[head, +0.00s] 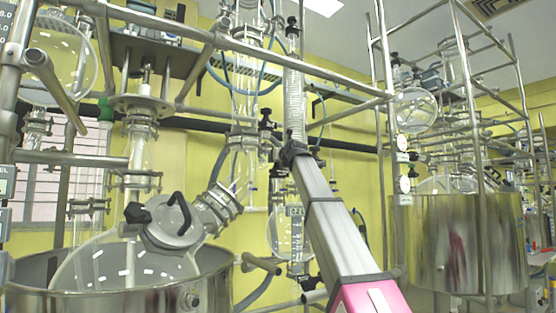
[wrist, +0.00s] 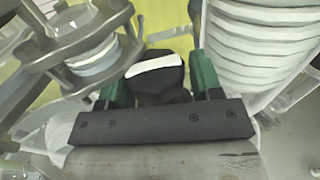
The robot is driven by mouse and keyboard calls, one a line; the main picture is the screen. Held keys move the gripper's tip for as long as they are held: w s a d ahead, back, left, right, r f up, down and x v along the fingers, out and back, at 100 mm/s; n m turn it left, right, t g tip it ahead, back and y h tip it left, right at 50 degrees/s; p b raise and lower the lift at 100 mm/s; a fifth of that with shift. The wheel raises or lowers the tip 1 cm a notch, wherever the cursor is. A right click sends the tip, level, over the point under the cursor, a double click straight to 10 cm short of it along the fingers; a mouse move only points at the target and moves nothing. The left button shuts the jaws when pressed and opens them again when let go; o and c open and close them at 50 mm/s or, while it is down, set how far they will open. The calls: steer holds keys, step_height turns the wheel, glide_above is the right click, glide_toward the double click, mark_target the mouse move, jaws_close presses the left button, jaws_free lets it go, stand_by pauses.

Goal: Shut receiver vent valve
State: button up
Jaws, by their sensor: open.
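A black valve knob with a white bar across its top (wrist: 158,82) is in the middle of the wrist view. My gripper (wrist: 161,72) is open, with one green finger on each side of the knob. Small gaps seem to show between fingers and knob; I cannot tell whether either touches. The valve's stem and body are hidden behind the knob and the dark gripper base. In the head view my gripper (head: 291,151) is at the far end of my arm, beside the glass column, and too small there to show its fingers.
In the wrist view a clamped glass joint (wrist: 85,50) is close on the left and a ribbed glass column (wrist: 262,45) close on the right. The head view shows a steel rail (head: 300,68), a lidded glass reactor (head: 172,222) at left and a steel vessel (head: 455,245) at right.

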steer(key=shift+s+r, duration=0.4)
steer(key=shift+r, duration=0.4)
steer(key=v, duration=0.7)
steer(key=shift+f, duration=0.35)
steer(key=shift+d+f, duration=0.1)
